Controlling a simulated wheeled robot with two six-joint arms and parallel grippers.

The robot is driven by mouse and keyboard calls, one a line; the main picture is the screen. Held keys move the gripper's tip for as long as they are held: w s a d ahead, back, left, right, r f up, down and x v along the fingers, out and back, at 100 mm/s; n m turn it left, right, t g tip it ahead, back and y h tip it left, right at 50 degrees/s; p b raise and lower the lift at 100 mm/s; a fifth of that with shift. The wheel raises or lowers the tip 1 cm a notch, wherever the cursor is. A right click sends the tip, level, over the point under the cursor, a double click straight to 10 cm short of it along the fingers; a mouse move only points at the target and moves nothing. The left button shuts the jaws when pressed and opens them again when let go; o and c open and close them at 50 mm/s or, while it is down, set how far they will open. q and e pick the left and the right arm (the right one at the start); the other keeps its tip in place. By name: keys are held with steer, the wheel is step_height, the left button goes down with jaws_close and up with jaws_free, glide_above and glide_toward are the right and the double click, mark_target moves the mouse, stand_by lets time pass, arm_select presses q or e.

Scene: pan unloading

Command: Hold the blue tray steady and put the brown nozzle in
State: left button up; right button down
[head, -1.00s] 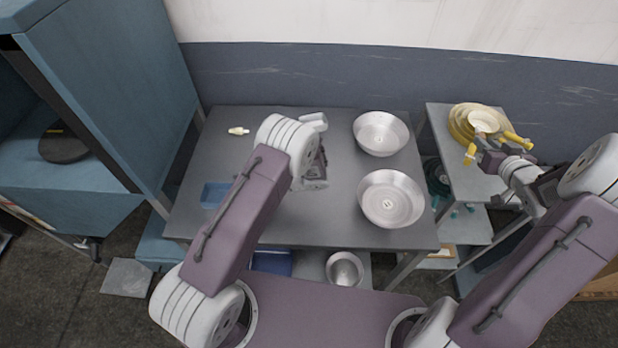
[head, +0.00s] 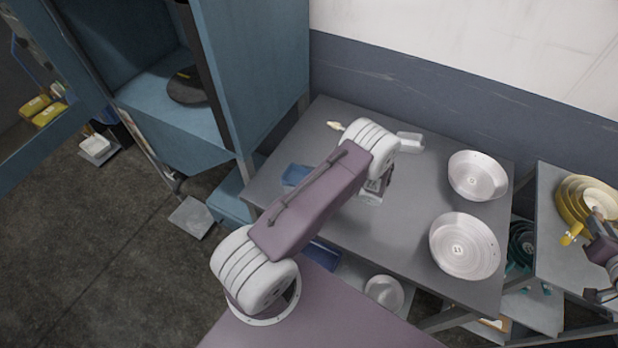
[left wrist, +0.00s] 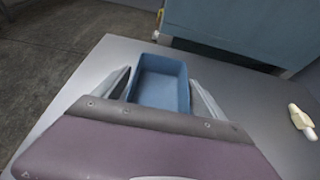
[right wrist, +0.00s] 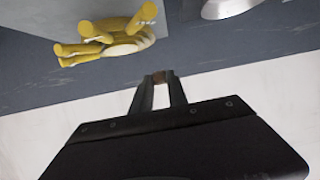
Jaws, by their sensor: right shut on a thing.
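The blue tray (head: 295,176) lies on the left part of the grey table, partly hidden by my left arm. In the left wrist view the tray (left wrist: 160,64) looks empty. My left gripper (left wrist: 159,78) is open, with one finger on each side of the tray; I cannot tell whether they touch it. My right gripper (right wrist: 160,78) is shut on a small brown piece, the brown nozzle (right wrist: 161,75), which shows only between the fingertips. In the head view my right arm is cut off at the right edge.
A cream nozzle (head: 335,125) lies at the table's back left. Two metal pans (head: 477,176) (head: 464,246) stand on the table's right side. Yellow dishes and fittings (head: 585,200) are on the side table at right. A blue cabinet (head: 262,70) stands at left.

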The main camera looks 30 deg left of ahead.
arm_select(q)
steer(key=shift+o, duration=0.3)
steer(key=shift+w+d+r, duration=0.1)
steer(key=shift+d+r, duration=0.05)
steer(key=shift+d, duration=0.2)
steer(key=v, duration=1.1)
steer(key=shift+d+r, duration=0.1)
